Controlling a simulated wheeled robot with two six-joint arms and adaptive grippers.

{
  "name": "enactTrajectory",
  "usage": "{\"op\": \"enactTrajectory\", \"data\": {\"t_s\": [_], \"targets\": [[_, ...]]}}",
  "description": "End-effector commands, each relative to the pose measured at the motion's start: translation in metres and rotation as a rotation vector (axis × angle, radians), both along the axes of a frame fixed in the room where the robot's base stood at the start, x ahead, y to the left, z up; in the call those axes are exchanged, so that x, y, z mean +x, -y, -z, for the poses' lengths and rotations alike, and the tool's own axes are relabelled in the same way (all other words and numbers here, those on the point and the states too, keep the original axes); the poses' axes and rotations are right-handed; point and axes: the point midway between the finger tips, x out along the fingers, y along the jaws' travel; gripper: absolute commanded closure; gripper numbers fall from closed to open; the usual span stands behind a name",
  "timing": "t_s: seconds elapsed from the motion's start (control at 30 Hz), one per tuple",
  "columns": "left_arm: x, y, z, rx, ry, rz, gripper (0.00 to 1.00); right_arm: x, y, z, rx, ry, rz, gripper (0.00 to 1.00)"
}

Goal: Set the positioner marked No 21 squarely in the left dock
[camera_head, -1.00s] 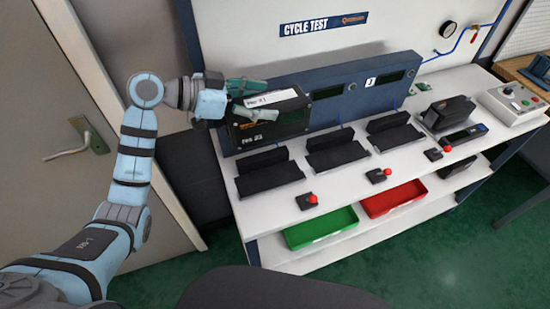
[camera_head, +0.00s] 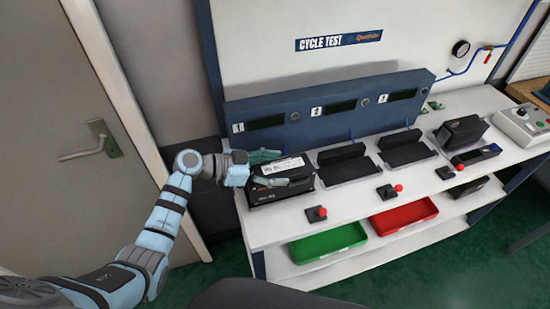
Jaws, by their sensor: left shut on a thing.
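The positioner (camera_head: 288,192), a black box with a white label on top, is at the left dock, below the number 1 plate (camera_head: 238,127). The label is too small to read surely. My left gripper (camera_head: 283,168) comes in from the left and is shut on the box, one finger along its far side and one across its top near side. The box hides the left dock, so I cannot tell whether it is fully seated. It looks roughly level and in line with the dock row. My right gripper is out of view.
The middle dock (camera_head: 345,165) and right dock (camera_head: 405,150) are empty. Red-knobbed levers, one being (camera_head: 316,213), stand along the front edge. Another black unit (camera_head: 460,132) sits at the right. Green (camera_head: 328,243) and red (camera_head: 403,217) trays lie on the lower shelf.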

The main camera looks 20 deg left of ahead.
Motion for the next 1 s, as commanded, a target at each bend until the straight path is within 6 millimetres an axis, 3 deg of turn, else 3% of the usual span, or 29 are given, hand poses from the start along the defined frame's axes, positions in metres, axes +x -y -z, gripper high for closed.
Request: {"op": "enactTrajectory", "data": {"t_s": [0.37, 0.4, 0.5, 0.87, 1.0], "targets": [[0.001, 0.001, 0.007, -0.004, 0.006, 0.0, 1.0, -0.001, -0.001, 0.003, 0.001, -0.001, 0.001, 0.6], [0.0, 0.0, 0.009, -0.002, 0.001, 0.0, 0.36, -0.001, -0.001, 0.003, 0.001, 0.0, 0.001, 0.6], [0.0, 0.0, 0.008, -0.002, 0.001, 0.0, 0.2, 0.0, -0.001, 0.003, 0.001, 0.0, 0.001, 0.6], [0.0, 0.0, 0.006, -0.002, 0.001, 0.0, 0.19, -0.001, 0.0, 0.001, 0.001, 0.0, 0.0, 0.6], [-0.006, -0.012, 0.002, 0.001, 0.002, -0.002, 0.19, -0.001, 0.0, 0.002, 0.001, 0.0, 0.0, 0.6]]}}
